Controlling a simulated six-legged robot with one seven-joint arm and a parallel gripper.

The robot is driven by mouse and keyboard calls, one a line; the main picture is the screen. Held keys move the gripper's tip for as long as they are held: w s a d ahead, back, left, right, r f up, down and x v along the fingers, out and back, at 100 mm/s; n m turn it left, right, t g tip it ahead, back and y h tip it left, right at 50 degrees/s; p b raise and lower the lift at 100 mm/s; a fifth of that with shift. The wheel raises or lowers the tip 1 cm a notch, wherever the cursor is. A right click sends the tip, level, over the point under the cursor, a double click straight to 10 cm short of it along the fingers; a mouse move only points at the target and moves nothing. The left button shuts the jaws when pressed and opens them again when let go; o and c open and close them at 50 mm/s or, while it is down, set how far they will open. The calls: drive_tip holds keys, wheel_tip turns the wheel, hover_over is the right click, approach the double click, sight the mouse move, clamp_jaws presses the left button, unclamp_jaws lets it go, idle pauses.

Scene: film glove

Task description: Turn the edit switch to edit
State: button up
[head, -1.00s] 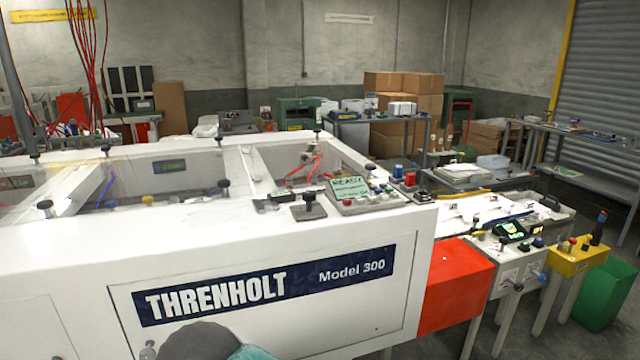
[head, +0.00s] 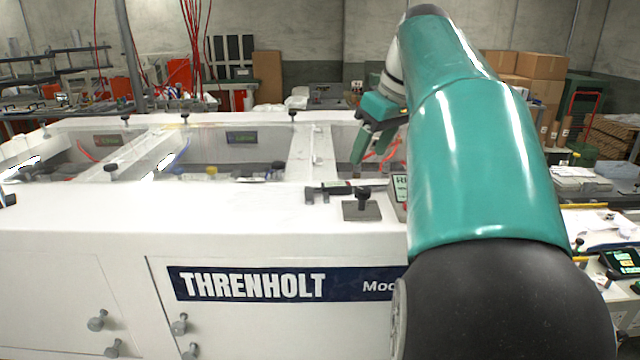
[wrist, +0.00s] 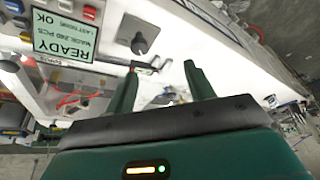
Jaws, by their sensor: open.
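A black knob (head: 362,196) stands on a small grey plate on top of the white Threnholt machine (head: 250,222). The knob also shows in the wrist view (wrist: 138,43), beyond the fingers. No edit label is readable, so I cannot tell whether this knob is the edit switch. A control panel with a green READY display (wrist: 66,36) lies at the upper left of the wrist view; my arm hides most of it in the head view. My gripper (wrist: 160,72) is open and empty, apart from the knob. In the head view my gripper (head: 362,150) hangs above the machine's top.
A dark caliper-like tool (head: 335,189) lies beside the plate. Open bays with red tubes and more black knobs are behind it. A bench with a black handheld unit (head: 622,262) stands at the right. The white top left of the plate is mostly clear.

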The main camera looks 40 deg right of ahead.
approach(364, 190)
drive_tip(key=shift+n, duration=0.4)
drive_tip(key=x, duration=0.8)
drive_tip(key=shift+w+f, duration=0.2)
drive_tip(key=c, duration=1)
